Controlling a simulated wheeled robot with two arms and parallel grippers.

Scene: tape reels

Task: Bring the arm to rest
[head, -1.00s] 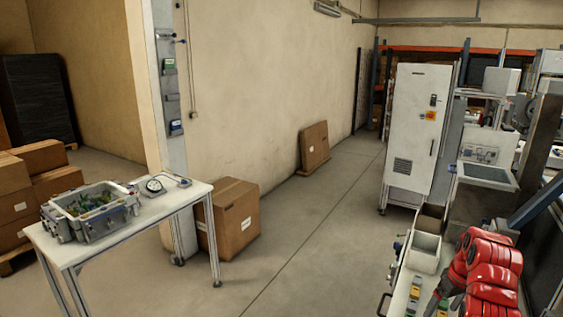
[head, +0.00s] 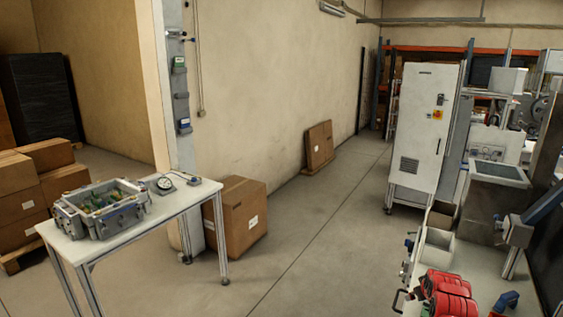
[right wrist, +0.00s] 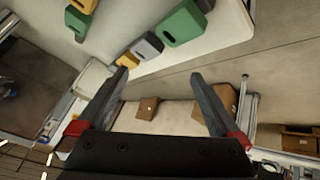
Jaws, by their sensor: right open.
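My right arm's red links (head: 447,290) show at the lower right edge of the head view, low over the white bench. In the right wrist view my right gripper (right wrist: 160,75) has its two dark fingers wide apart with nothing between them. Beyond the fingers lie a green block (right wrist: 183,22), a grey block (right wrist: 148,46) and a yellow piece (right wrist: 128,60) on the white bench surface, apart from the fingers. My right gripper is not clear in the head view. My left gripper is not in view.
The white bench (head: 480,268) carries a pale open bin (head: 437,246). A tall white cabinet (head: 422,130) stands behind it. A table (head: 150,215) with a grey crate (head: 67,217) and a gauge (head: 161,184) stands at left, beside a cardboard box (head: 240,215). The floor between is clear.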

